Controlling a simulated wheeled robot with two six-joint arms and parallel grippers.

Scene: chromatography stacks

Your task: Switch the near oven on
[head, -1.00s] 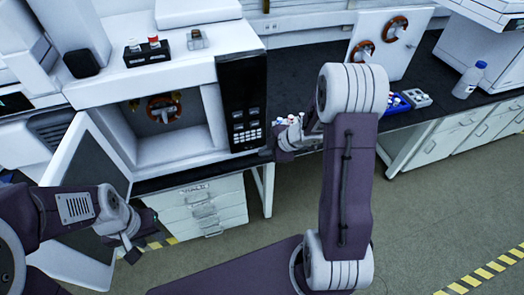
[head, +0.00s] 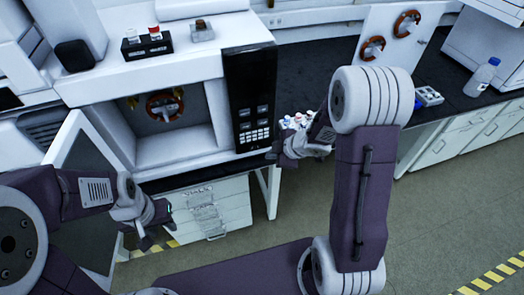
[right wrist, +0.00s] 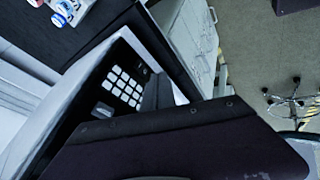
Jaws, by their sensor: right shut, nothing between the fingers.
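The near oven (head: 180,150) is a white unit at the left in the head view. Its door (head: 85,165) stands open and its cavity shows. Its black control panel (head: 250,95) has a keypad, which also shows in the right wrist view (right wrist: 123,88). My right gripper (head: 274,154) is shut and empty, by the panel's lower right edge; I cannot tell whether it touches. My left gripper (head: 158,226) looks open and empty, low in front of the oven near the drawers.
A black rack with capped vials (head: 147,46) and a small box (head: 202,31) stand on the oven. The dark bench (head: 300,75) runs right, with vials (head: 295,121) behind my right gripper and a bottle (head: 482,77) further right. White drawers (head: 215,208) are below.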

